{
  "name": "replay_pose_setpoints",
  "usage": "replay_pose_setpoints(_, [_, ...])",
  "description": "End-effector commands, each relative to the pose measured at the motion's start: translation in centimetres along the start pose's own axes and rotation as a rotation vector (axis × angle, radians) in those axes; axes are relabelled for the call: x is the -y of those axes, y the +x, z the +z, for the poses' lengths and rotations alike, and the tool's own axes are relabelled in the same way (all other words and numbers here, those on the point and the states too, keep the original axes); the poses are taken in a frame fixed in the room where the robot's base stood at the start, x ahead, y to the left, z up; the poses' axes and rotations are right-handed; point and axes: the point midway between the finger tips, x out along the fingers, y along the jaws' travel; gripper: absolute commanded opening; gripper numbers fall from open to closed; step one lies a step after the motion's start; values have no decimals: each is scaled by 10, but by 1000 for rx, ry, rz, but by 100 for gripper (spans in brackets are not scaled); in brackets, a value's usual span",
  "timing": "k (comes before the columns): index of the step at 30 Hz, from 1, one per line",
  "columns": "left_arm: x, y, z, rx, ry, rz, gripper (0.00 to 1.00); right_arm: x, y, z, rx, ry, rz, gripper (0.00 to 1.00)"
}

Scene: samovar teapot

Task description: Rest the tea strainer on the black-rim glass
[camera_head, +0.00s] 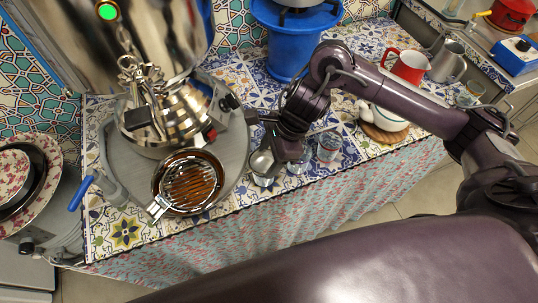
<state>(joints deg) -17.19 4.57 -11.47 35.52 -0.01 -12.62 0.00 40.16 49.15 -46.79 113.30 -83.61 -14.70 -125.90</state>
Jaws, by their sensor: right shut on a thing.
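My right gripper (280,153) reaches in from the right over the tiled table and is shut on the tea strainer. The strainer's rounded metal bowl (261,163) shows just left of the fingers, and its handle is mostly hidden by the gripper. A small clear glass (263,181) stands directly below the bowl in this view; I cannot tell whether they touch. Another clear glass (328,147) stands to the right, and one between them is partly hidden by the gripper. I cannot make out which glass has the black rim. My left gripper is not in view.
The large metal samovar (165,40) stands at left on a round grey tray (232,150). A brown bowl with a wire grid (190,184) sits in front of it. A blue bucket (290,45), white teapot (388,118) and red mug (409,66) stand behind or right.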

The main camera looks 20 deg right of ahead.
Motion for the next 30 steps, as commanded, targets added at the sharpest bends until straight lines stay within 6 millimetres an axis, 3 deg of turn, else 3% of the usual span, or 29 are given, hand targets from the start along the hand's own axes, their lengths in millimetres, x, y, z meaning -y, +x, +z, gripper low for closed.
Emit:
replay_pose_setpoints(4, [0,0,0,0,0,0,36,-1,1,-1,-2,1,4,34])
replay_pose_setpoints(5, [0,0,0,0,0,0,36,-1,1,-1,-2,1,4,57])
replay_pose_setpoints(11, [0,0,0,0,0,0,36,-1,1,-1,-2,0,3,81])
replay_pose_setpoints(20, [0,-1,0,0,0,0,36,0,-3,-1,-2,0,1,81])
replay_pose_setpoints(30, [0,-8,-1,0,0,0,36,1,-56,-1,-4,-1,-3,81])
